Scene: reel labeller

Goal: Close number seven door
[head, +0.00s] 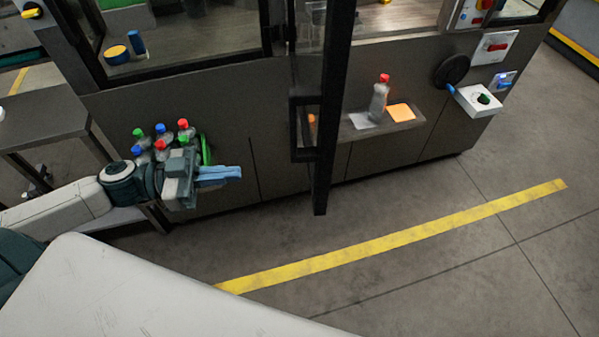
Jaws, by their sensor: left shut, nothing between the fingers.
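A dark-framed door (334,105) of the machine stands open, swung out toward me and seen nearly edge-on. Its black handle (303,128) is on the left side of the frame. I can read no number on it. My left gripper (236,172) is shut and empty, with its light blue fingers pointing right. In the picture it is left of the door and apart from it, in front of the lower cabinet. My right gripper is not in view.
Several bottles with coloured caps (160,138) stand behind my left gripper. A shelf (352,133) right of the door holds a red-capped bottle (378,100) and orange paper (401,112). A control box (482,99) sits farther right. The floor around the yellow line (400,238) is clear.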

